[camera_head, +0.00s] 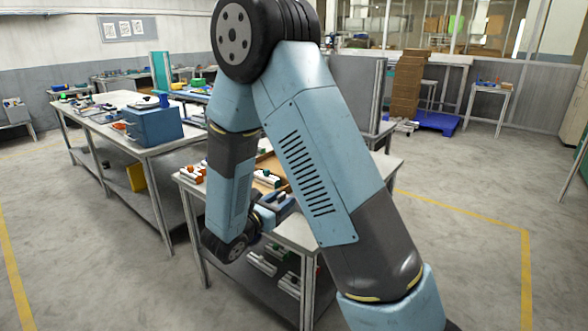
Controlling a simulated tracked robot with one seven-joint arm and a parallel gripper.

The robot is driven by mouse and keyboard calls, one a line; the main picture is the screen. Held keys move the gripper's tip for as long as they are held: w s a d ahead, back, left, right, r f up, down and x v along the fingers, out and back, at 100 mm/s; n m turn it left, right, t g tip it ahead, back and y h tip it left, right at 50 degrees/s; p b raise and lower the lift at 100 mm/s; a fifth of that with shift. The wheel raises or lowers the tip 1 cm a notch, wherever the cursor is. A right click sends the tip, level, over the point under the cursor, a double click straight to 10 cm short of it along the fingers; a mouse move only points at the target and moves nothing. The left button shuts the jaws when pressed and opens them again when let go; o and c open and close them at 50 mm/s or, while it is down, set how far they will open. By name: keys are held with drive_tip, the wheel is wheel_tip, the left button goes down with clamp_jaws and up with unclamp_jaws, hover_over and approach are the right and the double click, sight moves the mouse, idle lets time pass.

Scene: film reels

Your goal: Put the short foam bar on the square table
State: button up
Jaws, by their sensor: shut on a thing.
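My gripper (284,199) is small in the view, low over the near edge of the close workbench (298,234), beyond my wrist. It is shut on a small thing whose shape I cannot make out. I cannot pick out the short foam bar for certain. A small table (492,89) with a few small things on it stands at the back right; its top looks roughly square. Another small table (14,122) stands at the far left edge. My arm hides much of the close workbench.
Small white, orange and green parts (267,179) lie on the close workbench. A long workbench (98,131) with a blue box (153,126) stands at left. Stacked brown boxes (407,85) and a blue pallet (437,122) stand at back. Floor at right is clear.

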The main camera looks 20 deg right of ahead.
drive_tip(key=shift+s, duration=0.5)
drive_tip(key=w+d+f, duration=0.4)
drive_tip(key=w, duration=0.4)
hover_over(294, 228)
drive_tip(key=f, duration=0.5)
drive_tip(key=shift+w+a+f, duration=0.25)
drive_tip(key=shift+w+f, duration=0.1)
drive_tip(key=shift+w, duration=0.05)
drive_tip(key=shift+w+f, duration=0.1)
drive_tip(key=shift+f, duration=1.45)
drive_tip(key=o, duration=1)
